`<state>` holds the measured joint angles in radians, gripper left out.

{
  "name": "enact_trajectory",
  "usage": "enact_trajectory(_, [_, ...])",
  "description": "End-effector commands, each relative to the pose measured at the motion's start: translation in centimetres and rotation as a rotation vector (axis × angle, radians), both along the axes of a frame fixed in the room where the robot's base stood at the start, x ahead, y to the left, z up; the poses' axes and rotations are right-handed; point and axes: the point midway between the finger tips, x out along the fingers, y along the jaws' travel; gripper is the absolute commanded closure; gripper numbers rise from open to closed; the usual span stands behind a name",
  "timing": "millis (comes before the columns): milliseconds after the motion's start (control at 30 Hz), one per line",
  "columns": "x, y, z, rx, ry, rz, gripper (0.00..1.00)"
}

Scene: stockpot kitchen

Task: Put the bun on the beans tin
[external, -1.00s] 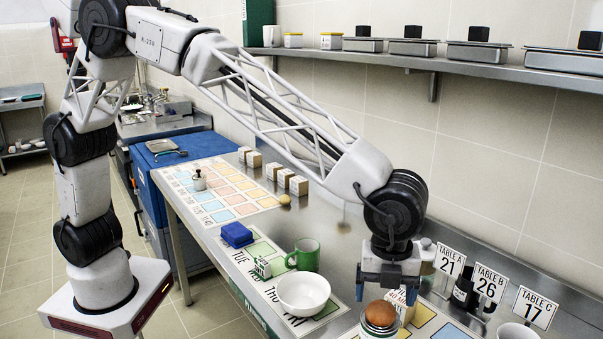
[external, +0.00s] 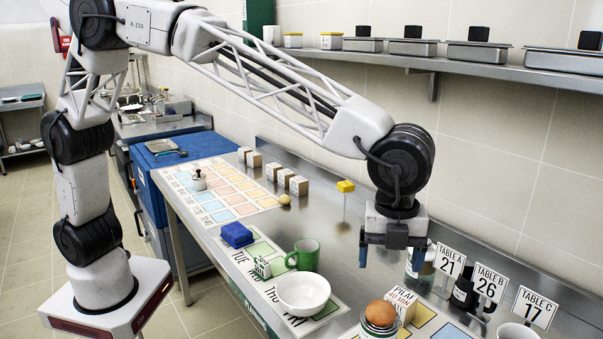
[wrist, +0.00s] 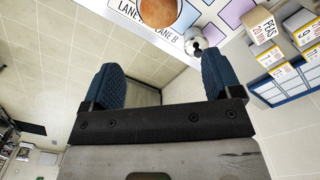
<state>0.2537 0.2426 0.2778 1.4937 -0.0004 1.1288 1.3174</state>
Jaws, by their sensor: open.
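The bun (external: 380,313) is round and brown. In the external view it sits on top of a tin (external: 372,331) at the bottom edge of the picture. The tin's label cannot be read, so I cannot tell from it that this is the beans tin. My gripper (external: 391,260) is open and empty, above and behind the bun and clear of it. In the wrist view the bun (wrist: 160,11) shows at the top edge, beyond my two blue fingertips, and the tin under it is hidden.
A pilaf box (external: 404,303) stands close behind the bun. A white bowl (external: 303,295), green mug (external: 304,254) and blue block (external: 237,235) are to the left. Table signs (external: 490,284) and a dark bottle (external: 463,290) stand to the right.

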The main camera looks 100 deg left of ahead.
Motion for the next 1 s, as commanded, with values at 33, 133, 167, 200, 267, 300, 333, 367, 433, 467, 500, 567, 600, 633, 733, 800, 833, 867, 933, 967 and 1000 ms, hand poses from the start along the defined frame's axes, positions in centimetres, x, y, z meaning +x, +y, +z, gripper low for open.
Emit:
enact_trajectory(33, [0.0,0.0,0.0,0.000,0.000,0.000,0.16])
enact_trajectory(133, [0.0,0.0,0.0,0.000,0.000,0.000,0.16])
enact_trajectory(167, [0.0,0.0,0.0,0.000,0.000,0.000,0.16])
enact_trajectory(200, [0.0,0.0,0.0,0.000,0.000,0.000,0.16])
enact_trajectory(267, [0.0,0.0,0.0,0.000,0.000,0.000,0.16])
enact_trajectory(300, [0.0,0.0,0.0,0.000,0.000,0.000,0.16])
enact_trajectory(333, [0.0,0.0,0.0,0.000,0.000,0.000,0.16])
enact_trajectory(367, [0.0,0.0,0.0,0.000,0.000,0.000,0.16])
enact_trajectory(433, [0.0,0.0,0.0,0.000,0.000,0.001,0.16])
enact_trajectory(467, [-0.1,0.1,0.1,0.000,-0.001,0.003,0.16])
enact_trajectory(500, [-0.2,0.2,0.2,0.000,-0.001,0.007,0.16])
enact_trajectory(567, [-0.5,0.4,0.4,-0.001,-0.003,0.016,0.16])
enact_trajectory(600, [-0.8,0.6,0.6,-0.001,-0.005,0.024,0.16])
enact_trajectory(633, [-1.0,0.8,0.8,-0.002,-0.006,0.032,0.16])
enact_trajectory(733, [-2.3,1.7,1.7,-0.004,-0.013,0.073,0.16])
enact_trajectory(800, [-3.5,2.5,2.4,-0.006,-0.017,0.110,0.16])
enact_trajectory(833, [-4.1,2.9,2.8,-0.007,-0.021,0.130,0.16])
enact_trajectory(867, [-4.8,3.3,3.2,-0.008,-0.023,0.149,0.16])
enact_trajectory(933, [-6.4,4.4,4.0,-0.011,-0.030,0.199,0.16])
enact_trajectory(967, [-7.2,4.8,4.3,-0.013,-0.033,0.221,0.16])
enact_trajectory(1000, [-8.2,5.5,4.8,-0.015,-0.038,0.253,0.16])
